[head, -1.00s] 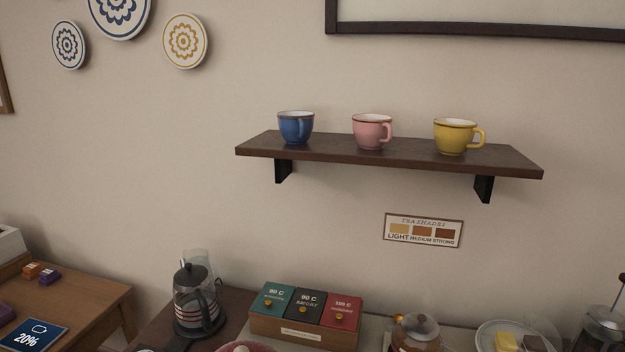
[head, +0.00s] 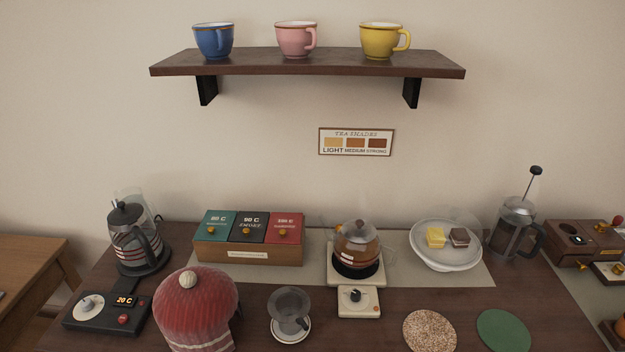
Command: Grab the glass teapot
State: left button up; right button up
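The glass teapot (head: 357,247) is round and clear with a glass lid and holds brown liquid. It stands upright on a small cream warmer (head: 359,301) with a dark dial, right of the middle of the table. Which way its handle points is hard to tell. Neither of my grippers is in view, and nothing touches the teapot.
A tea box (head: 248,254) stands left of the teapot, a plate with two cakes (head: 446,265) right. A red tea cosy (head: 196,310) and a glass cup (head: 290,310) are in front, left. Kettle (head: 135,240) and French press (head: 514,230) flank them. Two coasters (head: 430,331) lie front right.

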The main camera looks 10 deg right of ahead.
aim_at(357, 257)
jog(key=k+l, duration=0.1)
jog(key=l, duration=0.5)
jog(key=k+l+u, duration=0.1)
jog(key=l, duration=0.5)
jog(key=k+l, duration=0.1)
jog(key=l, duration=0.45)
